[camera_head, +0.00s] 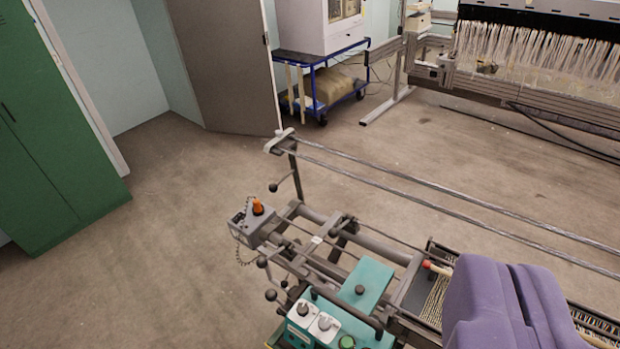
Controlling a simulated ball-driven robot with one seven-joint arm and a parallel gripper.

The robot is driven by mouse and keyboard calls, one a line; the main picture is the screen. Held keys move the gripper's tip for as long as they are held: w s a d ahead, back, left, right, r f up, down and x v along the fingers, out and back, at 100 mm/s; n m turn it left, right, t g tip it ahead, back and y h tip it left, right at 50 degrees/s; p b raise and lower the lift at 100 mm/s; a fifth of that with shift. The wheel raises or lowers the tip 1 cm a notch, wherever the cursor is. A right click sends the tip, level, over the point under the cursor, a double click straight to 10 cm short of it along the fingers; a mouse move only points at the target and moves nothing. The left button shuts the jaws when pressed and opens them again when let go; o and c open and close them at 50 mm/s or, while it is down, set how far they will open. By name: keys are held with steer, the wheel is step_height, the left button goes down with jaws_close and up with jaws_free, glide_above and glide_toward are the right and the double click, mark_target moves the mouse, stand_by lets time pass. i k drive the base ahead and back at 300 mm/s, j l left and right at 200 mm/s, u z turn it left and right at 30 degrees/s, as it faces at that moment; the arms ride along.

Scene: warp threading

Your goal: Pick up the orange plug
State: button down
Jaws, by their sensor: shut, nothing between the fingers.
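The orange plug (257,207) is small and stands upright on a grey box (254,226) at the end of the machine frame, left of the picture's middle. A thin chain hangs beside the box. My gripper (510,270) shows as two purple blocks side by side at the lower right. It is shut and empty, well to the right of the plug and apart from it. It hides part of the machine behind it.
A teal control unit (360,285) with knobs sits on the frame near the bottom. Long metal rails (430,200) run to the right. A green cabinet (50,120) stands at left, a blue trolley (320,85) at the back. Floor left of the box is clear.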

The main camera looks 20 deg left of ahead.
mark_target(258, 208)
steer(key=k+l+u, duration=0.2)
steer(key=l+u, duration=0.3)
steer(key=k+l+u, duration=0.2)
steer(key=u, duration=0.3)
steer(key=k+l, duration=0.3)
steer(key=k, duration=0.15)
steer(key=k+l+u, duration=0.15)
steer(key=k, duration=0.35)
steer(key=k+l, duration=0.35)
steer(key=k, duration=0.15)
steer(key=k+l+u, duration=0.1)
steer(key=k+l, duration=0.15)
steer(key=k, duration=0.2)
steer(key=i+j+u, duration=0.3)
steer(key=i, duration=0.2)
steer(key=i+u, duration=0.3)
steer(key=i, duration=0.2)
steer(key=i+u, duration=0.15)
steer(key=i, duration=1.05)
steer(key=i+u, duration=0.15)
steer(key=i, duration=1.05)
steer(key=i+j+z, duration=0.15)
steer(key=i+z, duration=0.15)
steer(key=i, duration=0.8)
